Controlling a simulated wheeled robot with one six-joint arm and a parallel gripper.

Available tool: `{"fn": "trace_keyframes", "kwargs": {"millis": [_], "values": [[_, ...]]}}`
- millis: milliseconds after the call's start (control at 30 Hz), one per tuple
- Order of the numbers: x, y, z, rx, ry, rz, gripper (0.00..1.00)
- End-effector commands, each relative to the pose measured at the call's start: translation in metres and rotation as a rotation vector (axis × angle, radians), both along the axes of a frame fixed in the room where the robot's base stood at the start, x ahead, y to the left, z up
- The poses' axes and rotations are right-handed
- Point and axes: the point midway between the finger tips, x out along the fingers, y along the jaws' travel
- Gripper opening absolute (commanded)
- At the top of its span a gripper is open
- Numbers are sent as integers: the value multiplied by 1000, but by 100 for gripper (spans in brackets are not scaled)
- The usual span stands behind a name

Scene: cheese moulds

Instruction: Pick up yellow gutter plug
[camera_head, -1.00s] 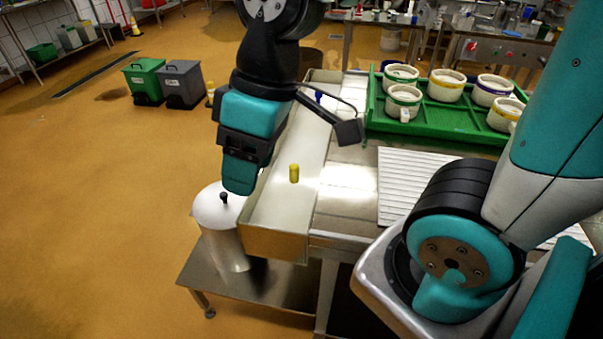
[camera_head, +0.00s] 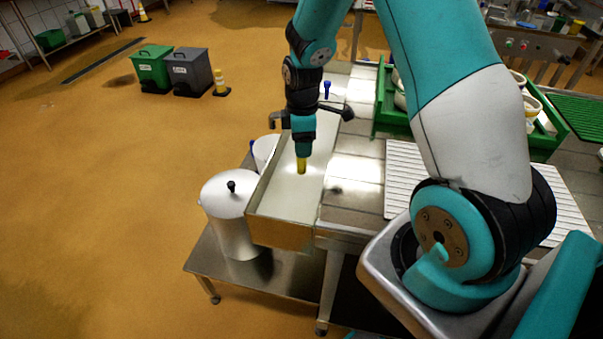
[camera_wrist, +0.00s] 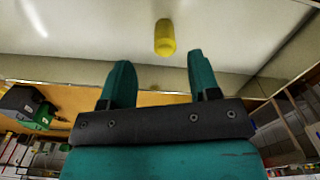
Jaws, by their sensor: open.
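The yellow gutter plug (camera_head: 301,166) stands in the pale metal gutter (camera_head: 283,208) along the table's left edge. In the wrist view the plug (camera_wrist: 165,37) shows just past the fingertips, roughly centred between the two fingers. My gripper (camera_head: 303,149) points down over the plug in the head view. In the wrist view its two teal fingers (camera_wrist: 159,68) are apart with nothing between them. In the head view my gripper hides the plug's upper part, and I cannot tell whether they touch.
A blue plug (camera_head: 326,88) stands at the gutter's far end. A lidded metal can (camera_head: 228,193) is left of the gutter on a low shelf (camera_head: 290,285). A green tray (camera_head: 384,115) with white moulds and a ribbed white board (camera_head: 400,170) lie to the right.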

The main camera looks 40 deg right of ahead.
Motion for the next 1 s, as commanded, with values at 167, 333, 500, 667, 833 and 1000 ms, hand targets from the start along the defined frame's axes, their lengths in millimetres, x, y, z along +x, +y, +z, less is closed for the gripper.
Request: {"fn": "trace_keyframes", "kwargs": {"millis": [167, 333, 500, 667, 833, 1000], "values": [[0, 1, -24, 1, 2, 0, 56], [-1, 2, -34, 1, 2, 1, 56], [-3, 8, -60, 2, 5, 1, 56], [-2, 7, -78, 1, 1, -1, 56], [-2, 7, -80, 0, -1, 0, 56], [-2, 7, -80, 0, -1, 0, 36]]}}
